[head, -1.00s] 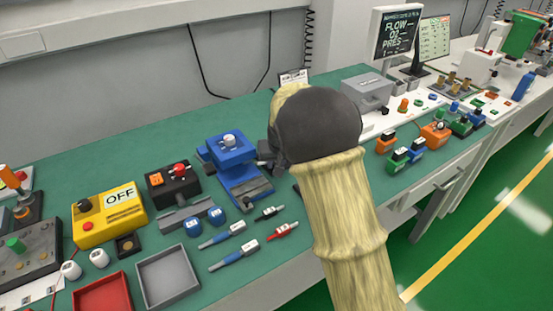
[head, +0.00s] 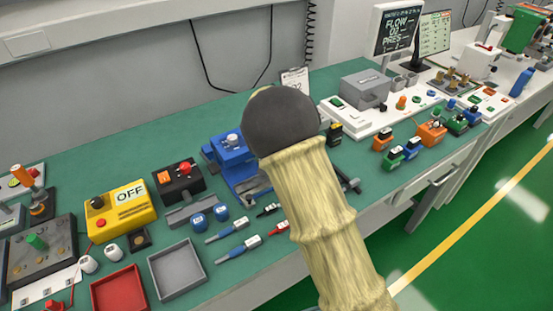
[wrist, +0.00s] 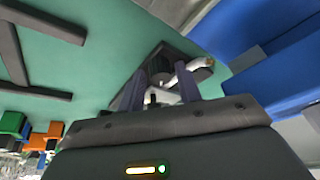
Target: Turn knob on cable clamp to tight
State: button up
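In the wrist view, a small black fixture with a pale rod-like part (wrist: 188,72), which may be the cable clamp and its knob, lies beyond my fingertips on the green mat. Its knob setting cannot be read. My gripper (wrist: 163,88) has its two dark fingers apart, pointing at this fixture; I cannot tell whether they touch it. In the head view my arm hides the gripper and this fixture. A blue device with a pale round knob on top (head: 232,138) stands left of my arm; a large blue body (wrist: 285,65) fills the right of the wrist view.
Dark bars (wrist: 40,60) lie on the mat at the left of the wrist view. In the head view, a black box with a red button (head: 180,178), a yellow OFF box (head: 120,208) and a grey tray (head: 177,270) stand left. Small coloured blocks (head: 432,134) stand right.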

jog(key=shift+o, duration=0.7)
jog(key=shift+s+a+r, duration=0.1)
jog(key=shift+s+r, duration=0.1)
jog(key=shift+r, duration=0.35)
jog(key=v, duration=1.6)
jog(key=shift+p, duration=0.3)
jog(key=shift+r, duration=0.1)
jog(key=s+d+f+g, duration=0.1)
jog(key=s+d+f, duration=0.3)
jog(key=s+d, duration=0.5)
jog(key=s+d+f+n+g, duration=0.1)
jog(key=s+d+f, duration=0.3)
jog(key=s+d, duration=0.5)
jog(key=s, duration=0.3)
jog(key=shift+d, duration=0.35)
